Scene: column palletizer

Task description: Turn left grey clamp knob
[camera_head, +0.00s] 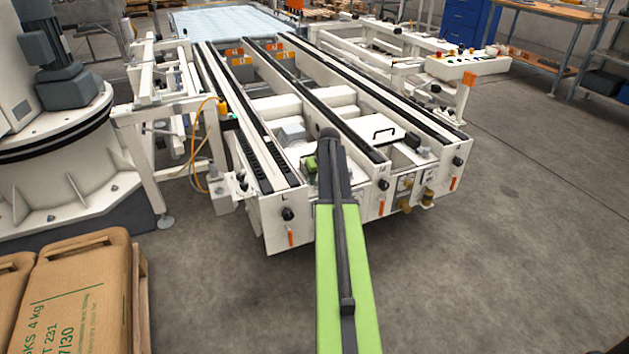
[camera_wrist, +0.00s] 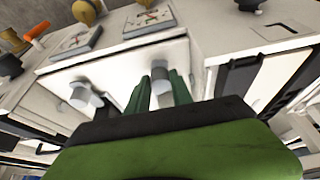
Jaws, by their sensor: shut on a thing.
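Two grey clamp knobs stand out from a white panel (camera_wrist: 120,78) in the wrist view. One grey knob (camera_wrist: 160,73) is between the green fingers of my gripper (camera_wrist: 160,88), which is shut on it. The other grey knob (camera_wrist: 84,97) is free, to the left in this picture. The wrist view looks turned over against the head view, so the sides of the two knobs may be swapped there. In the head view my arm hides the gripper and I cannot make out the grey knobs.
The white conveyor frame (camera_head: 280,212) fills the middle of the head view. Wrist view: small plates (camera_wrist: 150,20), brass fittings (camera_wrist: 88,10), an orange handle (camera_wrist: 36,32) and a black knob (camera_wrist: 10,66) lie near the panel. A stack of sacks (camera_head: 85,285) stands at lower left.

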